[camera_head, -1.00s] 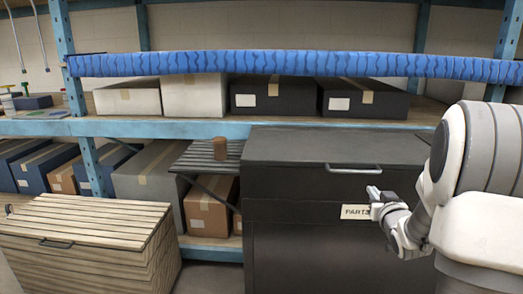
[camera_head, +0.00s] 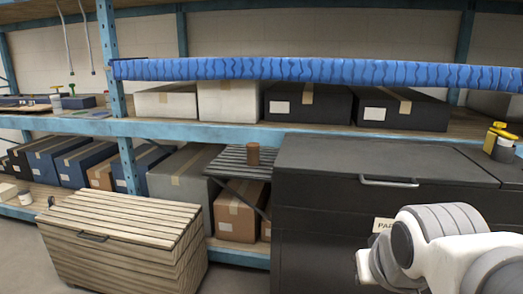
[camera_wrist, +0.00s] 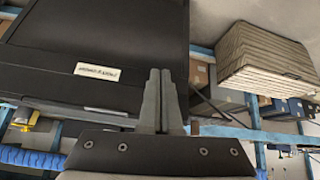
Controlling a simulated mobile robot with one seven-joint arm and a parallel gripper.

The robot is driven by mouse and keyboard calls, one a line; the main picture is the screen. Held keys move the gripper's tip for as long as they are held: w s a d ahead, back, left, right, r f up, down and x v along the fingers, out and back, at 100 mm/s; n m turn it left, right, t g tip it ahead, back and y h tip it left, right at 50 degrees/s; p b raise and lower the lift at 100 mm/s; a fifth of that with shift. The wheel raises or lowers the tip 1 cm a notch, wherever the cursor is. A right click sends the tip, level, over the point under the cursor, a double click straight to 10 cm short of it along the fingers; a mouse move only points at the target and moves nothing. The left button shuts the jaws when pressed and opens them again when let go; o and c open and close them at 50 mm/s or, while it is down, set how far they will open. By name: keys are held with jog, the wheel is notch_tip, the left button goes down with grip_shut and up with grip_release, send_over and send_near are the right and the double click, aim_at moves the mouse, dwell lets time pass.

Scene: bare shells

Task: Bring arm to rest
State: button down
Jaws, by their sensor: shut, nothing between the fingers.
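My arm (camera_head: 440,245) is folded at the lower right of the head view, in front of the black cabinet. Its gripper end is hidden there behind the arm's own links. In the wrist view my gripper (camera_wrist: 161,75) shows its two fingers side by side and touching, shut with nothing between them. The wrist picture is upside down, with the black cabinet (camera_wrist: 100,45) beyond the fingers on the left.
A black cabinet (camera_head: 340,160) with a handle and label stands close by the arm. A slatted wooden chest (camera_head: 125,240) stands at left. A brown cup (camera_head: 253,154) is on a slatted stand (camera_head: 228,163). Shelves with boxes run behind; yellow-topped items (camera_head: 497,133) stand at right.

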jog(key=s+a+f+g+y, duration=0.1)
jog(key=s+a, duration=0.2)
jog(key=s, duration=0.3)
notch_tip(320, 180, up, 22)
jog(key=p, duration=2.1)
jog(key=shift+d+f+n+g+p, duration=0.15)
jog(key=shift+f+n+g+p, duration=0.15)
jog(key=shift+p, duration=0.1)
